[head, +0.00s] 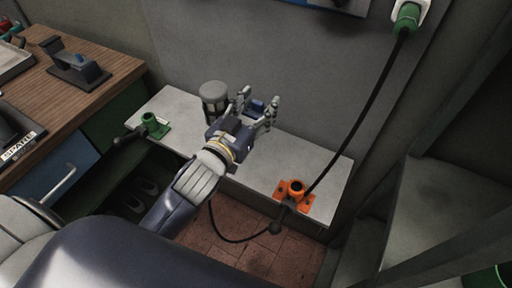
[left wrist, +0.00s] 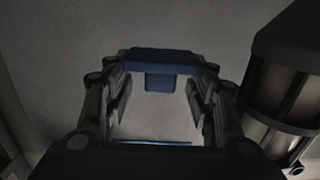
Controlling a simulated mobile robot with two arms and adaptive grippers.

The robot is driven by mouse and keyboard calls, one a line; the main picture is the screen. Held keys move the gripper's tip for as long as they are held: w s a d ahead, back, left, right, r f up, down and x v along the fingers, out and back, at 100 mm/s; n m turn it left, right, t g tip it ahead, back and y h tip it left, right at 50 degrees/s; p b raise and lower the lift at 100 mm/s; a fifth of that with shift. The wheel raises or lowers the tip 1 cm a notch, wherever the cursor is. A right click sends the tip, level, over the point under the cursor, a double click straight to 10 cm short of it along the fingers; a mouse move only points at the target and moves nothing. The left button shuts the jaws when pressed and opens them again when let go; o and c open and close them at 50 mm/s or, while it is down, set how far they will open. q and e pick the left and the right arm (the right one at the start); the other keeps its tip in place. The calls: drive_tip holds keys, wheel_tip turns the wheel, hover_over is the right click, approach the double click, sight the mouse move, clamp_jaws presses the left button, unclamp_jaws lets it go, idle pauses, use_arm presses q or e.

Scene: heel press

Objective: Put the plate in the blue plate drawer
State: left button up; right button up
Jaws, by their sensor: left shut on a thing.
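My left gripper (head: 257,112) is above the light grey ledge by the wall. It is shut on a small dark blue piece (head: 257,104), seemingly the plate. In the left wrist view the blue piece (left wrist: 160,63) shows as a flat bar with a block below it, between the fingertips of the left gripper (left wrist: 160,90). The blue drawer (head: 72,163), with a pale bar handle, is at the left under the wooden bench; it looks closed. My right gripper is not in view.
A grey ribbed cylinder (head: 214,100) stands close left of the left gripper. A green clamp (head: 154,125) and an orange clamp (head: 294,194) sit on the ledge (head: 255,160). A black cable (head: 361,110) hangs at the right. The wooden bench (head: 105,60) holds a dark device (head: 78,66).

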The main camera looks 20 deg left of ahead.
use_arm(q)
drive_tip(key=b, duration=0.2)
hover_over(257, 153)
wheel_tip(257, 153, down, 10)
drive_tip(key=shift+f, duration=0.2)
drive_tip(key=shift+f+b, duration=0.3)
drive_tip(key=shift+f, duration=2.25)
drive_tip(key=shift+f, duration=0.15)
drive_tip(key=o, duration=1.2)
